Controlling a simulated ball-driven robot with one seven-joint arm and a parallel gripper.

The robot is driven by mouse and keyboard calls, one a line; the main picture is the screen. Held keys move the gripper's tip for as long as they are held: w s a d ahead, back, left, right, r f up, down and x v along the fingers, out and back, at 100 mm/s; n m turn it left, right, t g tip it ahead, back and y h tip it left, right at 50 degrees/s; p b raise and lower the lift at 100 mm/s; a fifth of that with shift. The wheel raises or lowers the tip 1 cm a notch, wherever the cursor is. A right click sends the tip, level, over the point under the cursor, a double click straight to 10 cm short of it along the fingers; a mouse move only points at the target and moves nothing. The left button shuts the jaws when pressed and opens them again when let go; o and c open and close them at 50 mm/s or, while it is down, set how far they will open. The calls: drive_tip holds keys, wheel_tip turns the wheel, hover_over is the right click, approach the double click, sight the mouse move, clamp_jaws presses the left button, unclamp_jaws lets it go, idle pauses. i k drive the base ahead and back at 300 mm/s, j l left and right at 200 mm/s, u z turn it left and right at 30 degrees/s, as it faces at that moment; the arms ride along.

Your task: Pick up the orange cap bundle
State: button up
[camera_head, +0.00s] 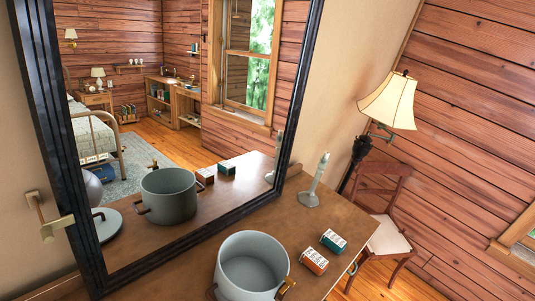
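A small orange bundle with white marks on top (315,261) lies on the brown wooden dresser top (250,222), near its right edge. I take it for the orange cap bundle; it is too small here to make out caps. A similar dark green bundle (334,241) lies just behind it, to the right, with a small gap between them. Both also show as reflections in the mirror. My gripper is not in view.
A large grey-green pot (252,263) with side handles stands left of the orange bundle. A grey candlestick (315,183) stands behind the bundles. A black-framed mirror (300,80) rises behind the dresser. A chair (385,225) and a lamp (388,102) stand to the right.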

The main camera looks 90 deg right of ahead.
sight(313, 260)
drive_tip(key=k+j+z, duration=0.1)
drive_tip(key=z, duration=0.4)
drive_tip(key=k+z, duration=0.1)
drive_tip(key=z, duration=0.4)
drive_tip(key=k+z, duration=0.15)
drive_tip(key=z, duration=1.4)
